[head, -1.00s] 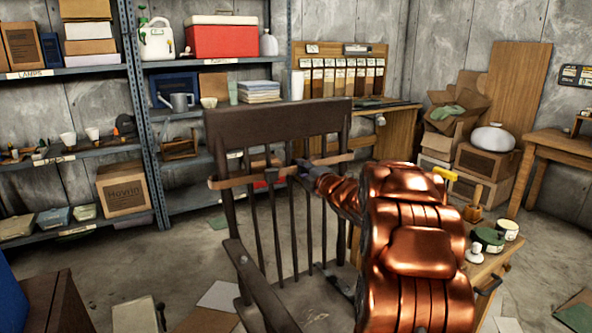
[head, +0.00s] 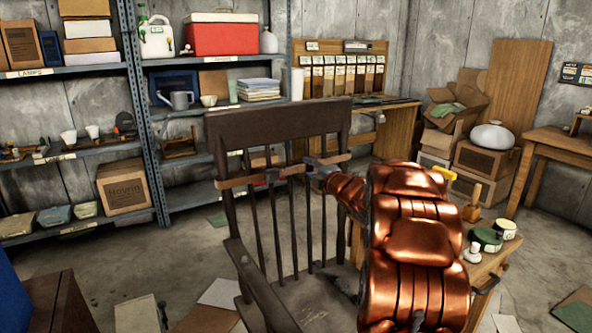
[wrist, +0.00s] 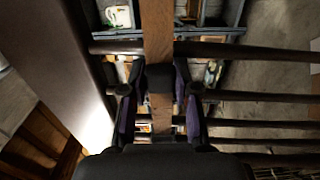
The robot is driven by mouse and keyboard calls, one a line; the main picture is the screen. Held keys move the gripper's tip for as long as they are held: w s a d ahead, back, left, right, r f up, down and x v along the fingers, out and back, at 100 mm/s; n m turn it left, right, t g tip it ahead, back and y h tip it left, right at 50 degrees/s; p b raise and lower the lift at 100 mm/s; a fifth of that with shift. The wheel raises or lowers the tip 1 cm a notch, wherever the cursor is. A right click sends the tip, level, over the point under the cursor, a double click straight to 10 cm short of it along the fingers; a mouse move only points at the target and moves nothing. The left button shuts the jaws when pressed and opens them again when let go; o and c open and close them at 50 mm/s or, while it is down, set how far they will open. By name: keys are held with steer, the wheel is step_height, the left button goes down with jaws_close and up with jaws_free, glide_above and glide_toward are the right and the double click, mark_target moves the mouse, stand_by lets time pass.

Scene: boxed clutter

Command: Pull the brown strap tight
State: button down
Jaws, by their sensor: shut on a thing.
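The brown strap (head: 240,181) runs across the spindles of a dark wooden chair (head: 275,122), below its top rail, and passes around the outer posts. My gripper (head: 312,166) is at the strap, right of its middle, in front of the chair back. In the wrist view the strap (wrist: 157,35) runs up the middle, between the two fingers of my gripper (wrist: 158,100). A dark block (wrist: 160,78) sits on the strap between the fingers; I cannot tell if it is a buckle. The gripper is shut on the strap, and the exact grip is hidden.
A metal shelf unit (head: 140,103) with boxes and cans stands behind the chair at left. A small wooden table (head: 487,268) with jars is at right, near my arm. The chair's armrest (head: 262,285) reaches forward at left. Flat sheets lie on the floor.

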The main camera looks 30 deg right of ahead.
steer(key=shift+d+p, duration=0.3)
steer(key=shift+d, duration=0.35)
steer(key=shift+s+d+r+p, duration=0.15)
steer(key=shift+d+p, duration=0.4)
steer(key=shift+d, duration=0.55)
steer(key=shift+a+b, duration=0.1)
steer(key=shift+b, duration=0.2)
steer(key=c, duration=1)
jaws_free()
steer(key=shift+o, duration=0.2)
steer(key=shift+a, duration=0.1)
